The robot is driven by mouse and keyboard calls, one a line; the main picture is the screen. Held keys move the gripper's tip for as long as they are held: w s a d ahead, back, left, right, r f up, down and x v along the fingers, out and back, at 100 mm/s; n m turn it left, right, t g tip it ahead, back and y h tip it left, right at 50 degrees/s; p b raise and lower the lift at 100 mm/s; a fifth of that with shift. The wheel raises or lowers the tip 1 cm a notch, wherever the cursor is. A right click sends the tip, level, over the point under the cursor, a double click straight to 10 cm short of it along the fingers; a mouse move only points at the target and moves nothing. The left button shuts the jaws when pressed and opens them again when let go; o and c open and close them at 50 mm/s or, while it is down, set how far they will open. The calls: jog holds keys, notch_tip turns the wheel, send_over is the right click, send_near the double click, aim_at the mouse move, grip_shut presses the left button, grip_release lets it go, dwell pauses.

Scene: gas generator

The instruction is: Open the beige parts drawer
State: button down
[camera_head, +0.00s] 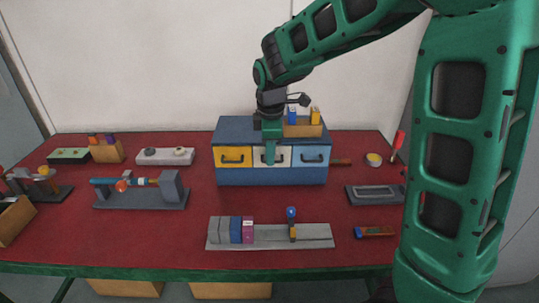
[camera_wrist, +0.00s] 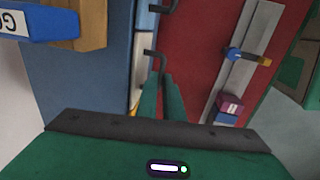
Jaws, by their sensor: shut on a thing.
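The blue parts cabinet (camera_head: 235,130) stands at the back middle of the table, with a yellow, a beige and a blue drawer side by side. The beige drawer (camera_head: 284,155) is the middle one, partly hidden behind my gripper (camera_head: 269,160). Its front looks about level with its neighbours. In the wrist view the beige front (camera_wrist: 140,62) has a dark bar handle (camera_wrist: 157,58). My gripper (camera_wrist: 163,82) points down in front of it, fingers close together and shut on this handle. The exact contact is partly hidden by the fingers.
An open wooden box (camera_head: 302,130) with blue and yellow items sits on the cabinet top. The yellow drawer (camera_head: 234,157) and blue drawer (camera_head: 311,156) flank the beige one. A grey rail (camera_head: 310,237) with blocks lies nearer the front. Red table between is clear.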

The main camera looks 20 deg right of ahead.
jog(key=shift+r, duration=0.1)
dwell(0.6)
jog(key=s+a, duration=0.3)
jog(key=s, duration=0.7)
jog(key=shift+s+a, duration=0.15)
jog(key=shift+a, duration=0.1)
jog(key=c, duration=1.9)
grip_release()
notch_tip(320, 180, up, 10)
jog(key=s, duration=0.1)
jog(key=shift+s+a+r, duration=0.2)
jog(key=shift+s+r, duration=0.05)
jog(key=shift+s, duration=0.15)
